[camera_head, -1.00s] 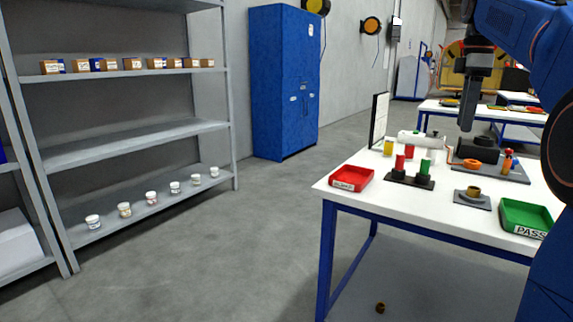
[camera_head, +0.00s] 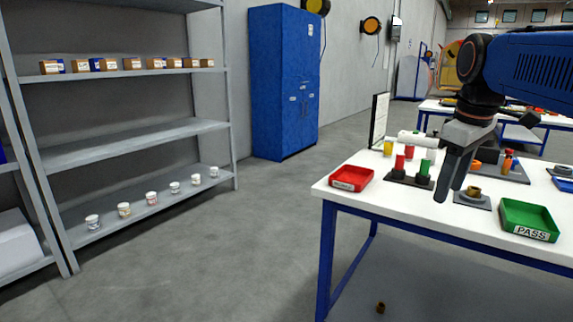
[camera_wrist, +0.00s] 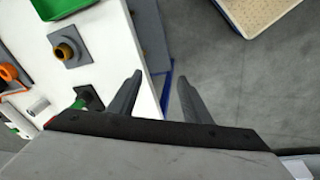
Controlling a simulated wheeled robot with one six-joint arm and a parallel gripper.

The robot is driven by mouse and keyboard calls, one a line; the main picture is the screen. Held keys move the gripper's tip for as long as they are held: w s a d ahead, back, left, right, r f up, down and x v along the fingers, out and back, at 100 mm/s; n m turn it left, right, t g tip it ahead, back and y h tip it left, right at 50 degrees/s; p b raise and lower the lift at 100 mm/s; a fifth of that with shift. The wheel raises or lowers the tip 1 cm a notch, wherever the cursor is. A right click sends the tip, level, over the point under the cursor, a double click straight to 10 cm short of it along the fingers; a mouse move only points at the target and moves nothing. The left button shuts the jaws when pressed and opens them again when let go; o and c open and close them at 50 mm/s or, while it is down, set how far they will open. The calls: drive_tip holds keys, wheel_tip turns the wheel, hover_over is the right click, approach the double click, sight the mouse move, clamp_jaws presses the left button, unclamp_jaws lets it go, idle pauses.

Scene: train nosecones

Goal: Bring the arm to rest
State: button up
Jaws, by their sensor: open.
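My gripper (camera_head: 449,178) hangs from my blue arm over the front part of the white table (camera_head: 330,188) in the head view, fingers pointing down. In the wrist view my gripper (camera_wrist: 158,92) shows two dark fingers spread apart with nothing between them. One finger is over the table's edge and the other is over grey floor. The gripper looks apart from the table's objects.
The table holds a red tray (camera_head: 351,178), a green PASS tray (camera_head: 530,219), a brass part on a grey plate (camera_head: 472,199), and red and green cylinders on a dark base (camera_head: 409,180). Open floor lies left of the table.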

drive_tip(key=s+a+f+m+t, duration=0.1)
drive_tip(key=s+a+f+m, duration=0.2)
drive_tip(key=s+f, duration=0.5)
drive_tip(key=s+a+f+m+t, duration=0.1)
drive_tip(key=s+a+f+m, duration=0.1)
drive_tip(key=s+f, duration=0.6)
wheel_tip(320, 180, down, 8)
drive_tip(key=shift+s+a+r+m+t, duration=0.3)
drive_tip(key=shift+s+a+m, duration=0.1)
drive_tip(key=shift+m, duration=0.5)
